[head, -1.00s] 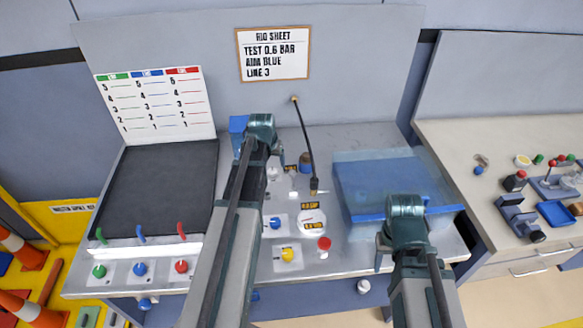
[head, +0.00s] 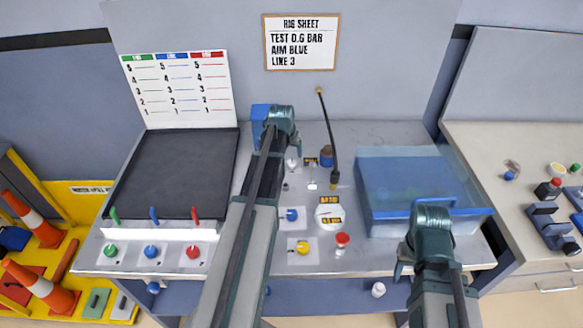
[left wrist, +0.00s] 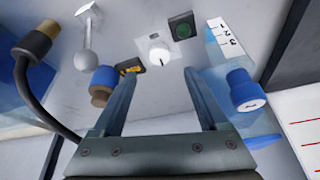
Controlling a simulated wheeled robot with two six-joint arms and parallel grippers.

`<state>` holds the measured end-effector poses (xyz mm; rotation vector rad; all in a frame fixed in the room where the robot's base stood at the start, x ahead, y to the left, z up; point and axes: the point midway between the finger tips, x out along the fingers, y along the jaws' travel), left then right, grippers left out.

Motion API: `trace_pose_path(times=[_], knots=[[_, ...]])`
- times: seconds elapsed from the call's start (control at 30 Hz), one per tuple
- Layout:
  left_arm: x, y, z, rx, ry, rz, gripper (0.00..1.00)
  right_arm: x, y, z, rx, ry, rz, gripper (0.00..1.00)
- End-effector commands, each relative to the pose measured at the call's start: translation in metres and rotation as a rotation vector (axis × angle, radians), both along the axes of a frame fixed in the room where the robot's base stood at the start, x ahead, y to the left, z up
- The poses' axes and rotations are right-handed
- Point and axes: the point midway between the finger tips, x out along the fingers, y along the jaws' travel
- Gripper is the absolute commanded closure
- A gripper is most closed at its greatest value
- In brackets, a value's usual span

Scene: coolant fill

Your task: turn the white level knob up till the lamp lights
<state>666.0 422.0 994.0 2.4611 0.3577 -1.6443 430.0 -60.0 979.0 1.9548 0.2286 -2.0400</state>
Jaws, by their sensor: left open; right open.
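The white level knob (left wrist: 158,52) sits on a square white plate in the left wrist view, beyond my fingertips and apart from them. In the head view a small white shape beside my left arm seems to be this knob (head: 292,164). The round lamp (left wrist: 182,28), dark green on a black plate, looks unlit. My left gripper (left wrist: 162,80) is open and empty, its fingers framing the space before the knob; in the head view (head: 284,136) its arm hides much of the panel. My right gripper (head: 425,262) is open near the clear blue bin.
A blue knob (left wrist: 243,92) and a numbered tank (left wrist: 217,48) stand beside my left gripper. A blue-brown cap (left wrist: 103,84), a metal lever (left wrist: 88,58) and a black hose (left wrist: 28,95) are opposite. The blue bin (head: 405,165) stands right of the panel.

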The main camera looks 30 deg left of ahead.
Motion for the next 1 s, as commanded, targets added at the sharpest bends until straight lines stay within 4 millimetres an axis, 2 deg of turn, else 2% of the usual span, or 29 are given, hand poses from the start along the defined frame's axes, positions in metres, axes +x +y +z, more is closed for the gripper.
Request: trace_pose_path(times=[0.03,0.4,0.6,0.87,1.0], knots=[[0.005,0.001,-0.016,0.0,0.0,0.0,0.23,0.0,0.0,-0.016,0.0,0.0,0.0,0.5],[0.025,0.007,-0.066,0.0,0.0,0.0,0.23,0.0,0.0,-0.066,0.0,0.0,0.0,0.5],[0.03,0.009,-0.077,0.0,0.0,0.0,0.23,0.0,0.0,-0.077,0.0,0.0,0.0,0.5],[0.03,0.009,-0.076,0.0,0.0,0.0,0.23,0.0,0.0,-0.076,0.0,0.0,0.0,0.5],[0.03,0.009,-0.076,0.0,0.0,0.0,0.45,0.0,0.0,-0.076,0.0,0.0,0.0,0.5]])
